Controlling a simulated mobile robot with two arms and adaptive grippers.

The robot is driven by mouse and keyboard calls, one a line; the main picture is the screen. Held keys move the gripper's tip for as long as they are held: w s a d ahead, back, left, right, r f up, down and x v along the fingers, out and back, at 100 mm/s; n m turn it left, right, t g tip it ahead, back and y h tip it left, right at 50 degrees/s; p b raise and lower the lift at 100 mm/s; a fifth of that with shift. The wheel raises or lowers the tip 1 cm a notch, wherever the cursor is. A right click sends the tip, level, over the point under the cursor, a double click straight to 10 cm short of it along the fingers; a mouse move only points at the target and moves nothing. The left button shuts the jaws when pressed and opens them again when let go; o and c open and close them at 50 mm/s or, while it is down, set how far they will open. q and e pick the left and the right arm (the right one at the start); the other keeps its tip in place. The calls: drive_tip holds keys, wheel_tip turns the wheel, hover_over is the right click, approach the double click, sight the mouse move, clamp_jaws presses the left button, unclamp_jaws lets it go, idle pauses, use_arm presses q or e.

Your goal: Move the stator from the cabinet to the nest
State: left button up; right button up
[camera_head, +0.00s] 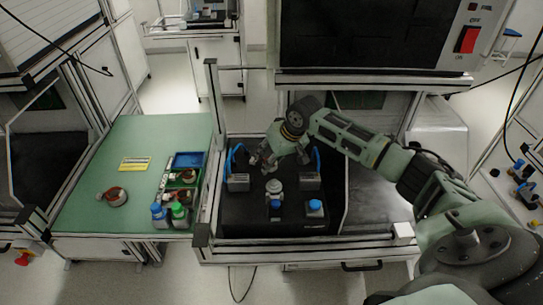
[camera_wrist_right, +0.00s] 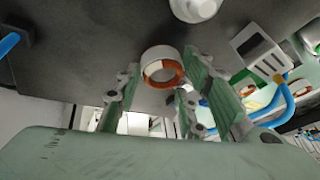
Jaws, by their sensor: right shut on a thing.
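My right gripper (camera_head: 266,161) is over the black work surface (camera_head: 240,213) inside the framed cabinet, toward its back. In the wrist view the right gripper (camera_wrist_right: 163,80) has its green fingers on either side of the stator (camera_wrist_right: 162,66), a white ring with copper windings, and is shut on it. A pale round fixture (camera_head: 274,187), perhaps the nest, stands on the black surface in front of the gripper; a similar pale round part (camera_wrist_right: 195,8) shows at the wrist view's top. My left gripper is not in view.
Grey blocks (camera_head: 238,182) and (camera_head: 310,181) with blue cables flank the fixture. Two blue-topped buttons (camera_head: 315,206) are in front. The green table (camera_head: 90,222) at left holds another stator (camera_head: 115,197), a parts tray and blue and green bottles. A frame post (camera_head: 213,120) stands between.

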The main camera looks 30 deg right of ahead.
drive_tip(key=shift+f, duration=0.1)
drive_tip(key=o, duration=1.2)
drive_tip(key=shift+o, duration=0.2)
